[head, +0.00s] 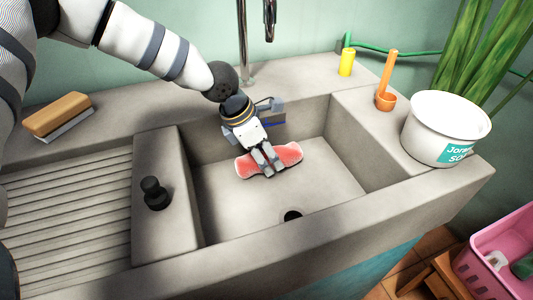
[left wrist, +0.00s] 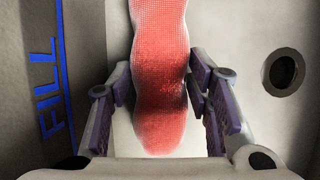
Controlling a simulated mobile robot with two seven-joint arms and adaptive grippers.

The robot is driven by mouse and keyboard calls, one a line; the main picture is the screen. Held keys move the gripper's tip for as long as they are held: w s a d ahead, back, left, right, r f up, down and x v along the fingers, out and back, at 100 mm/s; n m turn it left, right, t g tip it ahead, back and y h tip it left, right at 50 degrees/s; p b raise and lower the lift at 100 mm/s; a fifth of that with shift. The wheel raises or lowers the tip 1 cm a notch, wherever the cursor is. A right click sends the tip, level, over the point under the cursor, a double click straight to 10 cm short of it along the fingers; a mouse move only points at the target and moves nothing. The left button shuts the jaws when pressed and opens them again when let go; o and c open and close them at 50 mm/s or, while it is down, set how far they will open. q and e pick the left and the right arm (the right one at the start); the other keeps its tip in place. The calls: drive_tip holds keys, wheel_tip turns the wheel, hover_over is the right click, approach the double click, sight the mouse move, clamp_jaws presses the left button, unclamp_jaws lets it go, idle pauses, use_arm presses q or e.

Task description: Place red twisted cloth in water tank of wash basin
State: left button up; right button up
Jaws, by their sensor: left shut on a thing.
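The red twisted cloth (head: 287,155) is in my left gripper (head: 268,166), inside the hollow of the grey wash basin (head: 340,185). In the left wrist view the cloth (left wrist: 160,70) runs between the two fingers of the left gripper (left wrist: 160,95), which are shut on its sides. The cloth is over the basin floor; whether it touches the floor I cannot tell. The round drain hole (head: 293,216) is in front of it and also shows in the left wrist view (left wrist: 284,72). My right gripper is not in view.
A black plug (head: 155,193) stands on the divider beside the ribbed drainboard (head: 65,205). A wooden brush (head: 57,115) lies at the back left. The faucet (head: 243,45) rises behind the basin. A yellow bottle (head: 347,62), orange scoop (head: 386,98) and white pot (head: 440,150) stand right.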

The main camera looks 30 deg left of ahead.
use_arm(q)
drive_tip(key=o, duration=1.4)
drive_tip(key=shift+f, duration=0.1)
drive_tip(key=shift+r, duration=0.4)
drive_tip(key=p+v, duration=0.2)
drive_tip(key=v, duration=0.9)
drive_tip(key=shift+s+a+r, duration=0.1)
drive_tip(key=shift+s+r, duration=0.1)
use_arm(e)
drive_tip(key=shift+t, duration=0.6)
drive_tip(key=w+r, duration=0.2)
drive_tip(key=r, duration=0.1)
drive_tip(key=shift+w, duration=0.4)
